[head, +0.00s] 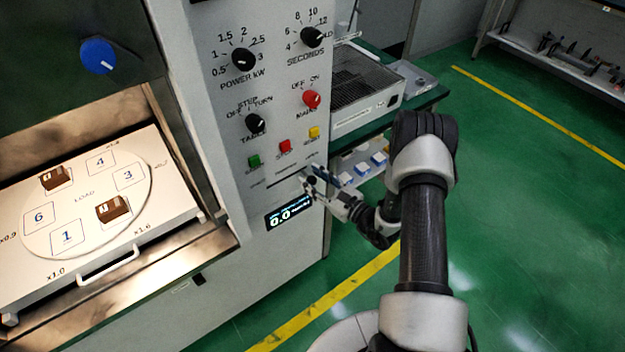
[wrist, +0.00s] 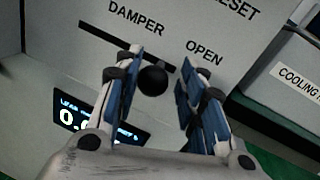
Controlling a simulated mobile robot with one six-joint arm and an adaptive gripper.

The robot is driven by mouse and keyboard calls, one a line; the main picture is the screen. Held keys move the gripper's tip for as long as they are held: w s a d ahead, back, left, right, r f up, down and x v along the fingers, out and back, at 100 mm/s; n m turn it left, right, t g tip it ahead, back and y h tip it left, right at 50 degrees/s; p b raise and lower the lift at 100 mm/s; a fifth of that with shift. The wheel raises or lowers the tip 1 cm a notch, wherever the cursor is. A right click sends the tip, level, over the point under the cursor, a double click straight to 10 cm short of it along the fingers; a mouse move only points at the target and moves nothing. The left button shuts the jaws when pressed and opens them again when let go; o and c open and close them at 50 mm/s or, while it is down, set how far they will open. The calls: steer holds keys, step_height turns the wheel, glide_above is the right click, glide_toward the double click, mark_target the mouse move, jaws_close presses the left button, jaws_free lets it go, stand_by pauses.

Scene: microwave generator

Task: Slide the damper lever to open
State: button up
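The damper lever's round black knob (wrist: 152,80) shows in the wrist view on the grey panel, below a dark slanted slot (wrist: 98,33). The DAMPER label is above the slot, and the OPEN label is to the right. My gripper (wrist: 158,98) is open, with one blue-padded finger on each side of the knob. The left finger looks closer to the knob; I cannot tell whether it touches. In the head view my gripper (head: 318,186) is at the panel's lower right, where it obscures the knob.
The lit display (head: 288,216) is just below the slot. Green, red and yellow buttons (head: 285,146) and several dials are above it. A loading tray with a turntable (head: 85,205) and two brown blocks is at left. A green bench (head: 428,97) is beside the cabinet.

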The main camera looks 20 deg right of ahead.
steer(key=shift+o, duration=0.7)
steer(key=shift+a, duration=0.15)
steer(key=v, duration=1.2)
